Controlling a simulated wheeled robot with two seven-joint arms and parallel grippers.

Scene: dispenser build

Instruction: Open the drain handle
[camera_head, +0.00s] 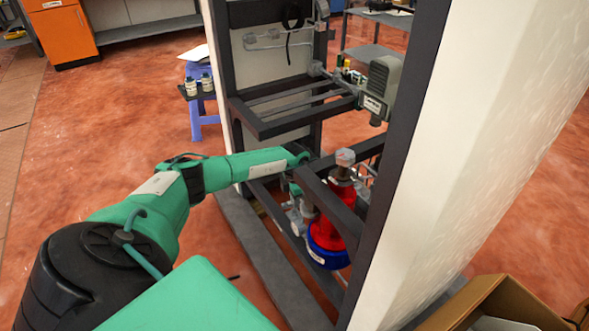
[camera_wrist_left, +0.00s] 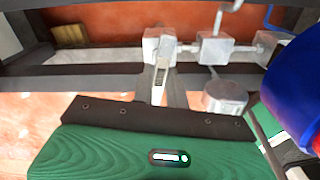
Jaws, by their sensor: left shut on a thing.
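The dispenser frame (camera_head: 225,60) is a dark metal rack. Low inside it stands a red vessel (camera_head: 338,205) with a blue base (camera_head: 327,250); the blue part also shows at the right of the left wrist view (camera_wrist_left: 295,85). Small grey drain fittings (camera_head: 297,213) sit left of the vessel. My left gripper (camera_wrist_left: 160,72) reaches in among them, its narrow fingers shut on the drain handle (camera_wrist_left: 160,45), a pale grey piece at the fingertips. In the head view the frame bars largely hide this grip. The handle's exact angle is unclear. My right gripper is not in view.
A dark frame bar (camera_wrist_left: 90,76) crosses close to the fingers. A round grey knob (camera_wrist_left: 226,96) sits right of them. A white panel (camera_head: 470,130) stands at the right, with a cardboard box (camera_head: 462,302) below. A purple stool (camera_head: 205,118) stands behind; open floor lies left.

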